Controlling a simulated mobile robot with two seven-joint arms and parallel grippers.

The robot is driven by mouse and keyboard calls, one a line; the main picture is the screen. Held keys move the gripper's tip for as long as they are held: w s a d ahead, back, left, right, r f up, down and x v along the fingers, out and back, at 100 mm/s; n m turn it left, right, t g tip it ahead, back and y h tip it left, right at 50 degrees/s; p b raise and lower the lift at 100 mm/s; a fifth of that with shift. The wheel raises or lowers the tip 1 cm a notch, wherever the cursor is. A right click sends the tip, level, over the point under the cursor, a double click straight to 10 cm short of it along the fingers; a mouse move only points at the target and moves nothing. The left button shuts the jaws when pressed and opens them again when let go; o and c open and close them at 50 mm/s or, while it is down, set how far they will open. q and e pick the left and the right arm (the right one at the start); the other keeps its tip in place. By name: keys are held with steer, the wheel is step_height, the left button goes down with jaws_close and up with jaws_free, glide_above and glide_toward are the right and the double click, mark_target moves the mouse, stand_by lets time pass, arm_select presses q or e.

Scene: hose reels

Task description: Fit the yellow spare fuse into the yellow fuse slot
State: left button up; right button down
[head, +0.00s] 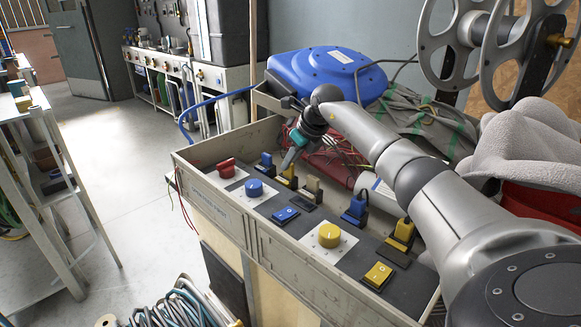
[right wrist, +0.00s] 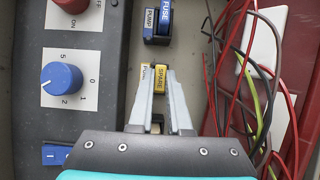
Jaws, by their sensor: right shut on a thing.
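My right gripper (head: 290,161) reaches down over the back row of the grey panel. It is shut on the yellow spare fuse (head: 288,177). In the right wrist view the fingertips (right wrist: 160,76) are on either side of the fuse's yellow top (right wrist: 160,80), marked SPARE. The fuse is low, at the row of holders; I cannot tell whether it is seated or just above the panel. A yellow block like a fuse (head: 404,231) stands at the right end of the row. I cannot make out an empty yellow slot. My left gripper is not in view.
Blue fuses (head: 266,161) (head: 355,209) and a tan fuse (head: 313,187) stand in the same row. In front are a red knob (head: 227,168), a blue knob (head: 254,187), a yellow knob (head: 329,235) and a yellow switch (head: 378,274). Red wires (head: 323,154) lie behind.

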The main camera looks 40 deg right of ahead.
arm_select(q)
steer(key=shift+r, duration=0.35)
arm_select(e)
steer(key=shift+f, duration=0.35)
steer(key=c, duration=0.9)
jaws_free()
steer(key=shift+f, duration=0.1)
steer(key=shift+o, duration=0.2)
steer(key=shift+s+r, duration=0.1)
steer(key=shift+r, duration=0.2)
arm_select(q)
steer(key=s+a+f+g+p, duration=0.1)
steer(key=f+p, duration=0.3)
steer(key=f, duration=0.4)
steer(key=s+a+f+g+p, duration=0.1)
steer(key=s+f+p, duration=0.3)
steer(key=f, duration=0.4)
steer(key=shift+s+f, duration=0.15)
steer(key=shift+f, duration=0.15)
arm_select(e)
steer(key=v, duration=1.1)
steer(key=shift+s+r, duration=0.15)
steer(key=shift+r, duration=0.15)
